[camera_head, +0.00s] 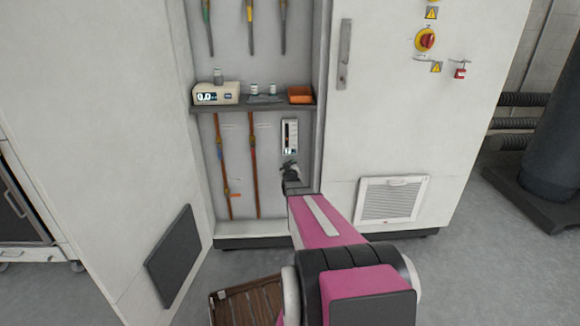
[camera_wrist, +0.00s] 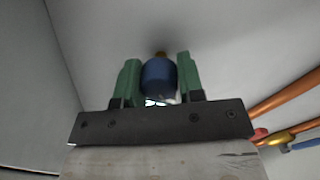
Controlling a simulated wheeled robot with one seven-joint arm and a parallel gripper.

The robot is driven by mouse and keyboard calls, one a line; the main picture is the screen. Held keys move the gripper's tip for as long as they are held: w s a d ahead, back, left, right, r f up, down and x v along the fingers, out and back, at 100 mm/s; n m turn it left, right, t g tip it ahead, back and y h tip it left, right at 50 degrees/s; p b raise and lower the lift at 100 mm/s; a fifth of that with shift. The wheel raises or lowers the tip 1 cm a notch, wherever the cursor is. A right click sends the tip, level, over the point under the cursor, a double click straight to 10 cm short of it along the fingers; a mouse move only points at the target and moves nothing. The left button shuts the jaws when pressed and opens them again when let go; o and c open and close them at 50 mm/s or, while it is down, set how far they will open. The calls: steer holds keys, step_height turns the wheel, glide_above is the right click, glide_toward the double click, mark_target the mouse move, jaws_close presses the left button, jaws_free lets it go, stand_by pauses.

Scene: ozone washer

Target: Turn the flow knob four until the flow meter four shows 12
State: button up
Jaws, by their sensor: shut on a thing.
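My gripper (camera_wrist: 157,82) is shut on a blue knob, with its two green fingers on either side of it. The blue flow knob (camera_wrist: 158,78) shows between the fingers in the wrist view, with a brass-coloured stem behind it. In the head view my gripper (camera_head: 290,172) is just below the flow meter (camera_head: 290,137), a narrow upright white panel with a dark gauge strip. The meter's reading is too small to tell. The knob is hidden behind my gripper in the head view.
A shelf (camera_head: 252,107) above the meter holds a display box (camera_head: 217,94) reading about 0.0, small bottles and an orange tray (camera_head: 300,95). Copper pipes with valves (camera_head: 252,170) run left of the meter. The recess's right wall is close to my gripper. A wooden crate (camera_head: 245,303) stands on the floor.

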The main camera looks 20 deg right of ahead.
steer(key=o, duration=0.9)
steer(key=v, duration=1)
steer(key=shift+s+a, duration=0.2)
steer(key=shift+s, duration=0.15)
steer(key=shift+a, duration=0.1)
